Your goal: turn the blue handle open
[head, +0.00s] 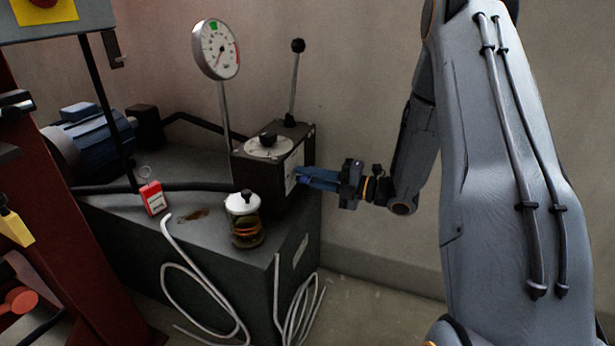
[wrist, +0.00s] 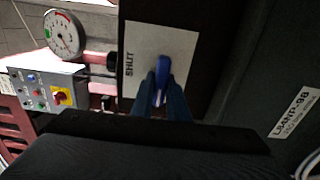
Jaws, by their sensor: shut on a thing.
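The blue handle (wrist: 161,82) sits on a white plate (wrist: 138,52) marked "SHUT" on the side of a dark box. The lettering runs up the plate, left of the handle in the wrist view. My gripper (wrist: 160,93) is shut on the handle, with one finger on each side of it. In the head view my gripper (head: 303,177) reaches in from the right to the plate (head: 291,172) on the box's right side. The handle is hidden there by the fingers or too small to make out.
The dark box (head: 272,195) has a dial on top and an upright black-knobbed lever (head: 294,85). A pressure gauge (head: 216,49) stands behind. A glass jar (head: 246,225), red tag (head: 153,197) and looped pale hose (head: 205,290) are to the left. Floor at lower right is clear.

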